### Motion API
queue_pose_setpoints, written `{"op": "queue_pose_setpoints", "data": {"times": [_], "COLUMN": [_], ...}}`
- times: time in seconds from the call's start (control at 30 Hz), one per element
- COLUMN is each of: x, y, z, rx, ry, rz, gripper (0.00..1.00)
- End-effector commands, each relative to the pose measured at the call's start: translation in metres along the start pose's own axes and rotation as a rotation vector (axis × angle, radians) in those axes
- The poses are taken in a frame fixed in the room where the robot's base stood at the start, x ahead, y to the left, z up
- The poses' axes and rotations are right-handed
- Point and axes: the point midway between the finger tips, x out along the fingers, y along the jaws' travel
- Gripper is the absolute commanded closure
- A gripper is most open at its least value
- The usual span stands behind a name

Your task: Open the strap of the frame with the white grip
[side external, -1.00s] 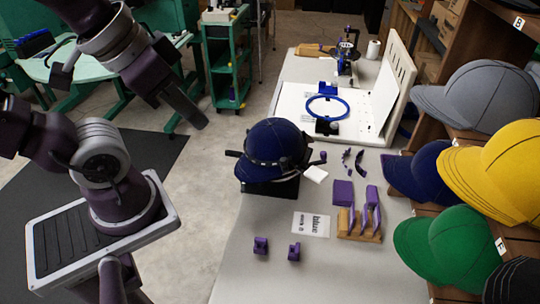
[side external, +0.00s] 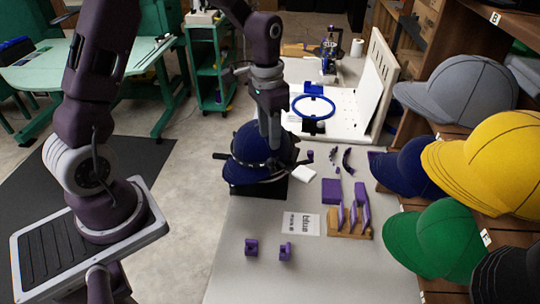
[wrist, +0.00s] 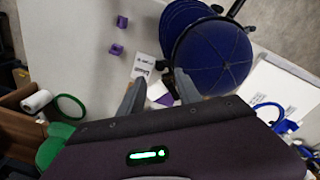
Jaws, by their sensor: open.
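A dark blue cap (side external: 247,150) sits on a black stand (side external: 270,188) on the table, with a black frame strap (side external: 250,163) around its lower part. A dark handle sticks out at the left and a small purple knob (side external: 310,155) at the right. In the wrist view the cap (wrist: 215,55) is right of centre, with a black lever (wrist: 235,8) at its top.
A white board with a blue hoop (side external: 318,107) stands behind. A white card (side external: 303,172), purple blocks (side external: 331,190), a wooden rack (side external: 349,228) and two purple pieces (side external: 251,248) lie nearby. Caps on shelves (side external: 490,150) line the right. The front table is mostly clear.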

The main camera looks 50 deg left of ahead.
Motion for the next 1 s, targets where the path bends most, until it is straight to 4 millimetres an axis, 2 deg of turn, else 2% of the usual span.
{"op": "queue_pose_setpoints", "data": {"times": [0.3, 0.4, 0.7, 0.73, 0.93, 1.0], "x": [0.057, 0.069, 0.076, 0.076, 0.076, 0.076], "y": [0.0, 0.0, -0.001, -0.001, -0.001, -0.001], "z": [0.0, 0.0, 0.0, 0.0, 0.0, 0.0], "rx": [0.003, 0.002, 0.002, 0.002, 0.002, 0.001], "ry": [-0.011, -0.009, -0.007, -0.007, -0.007, -0.007], "rz": [0.007, 0.007, 0.005, 0.005, 0.005, 0.005], "gripper": [0.6, 0.6, 0.6, 0.62, 1.0, 1.0]}}
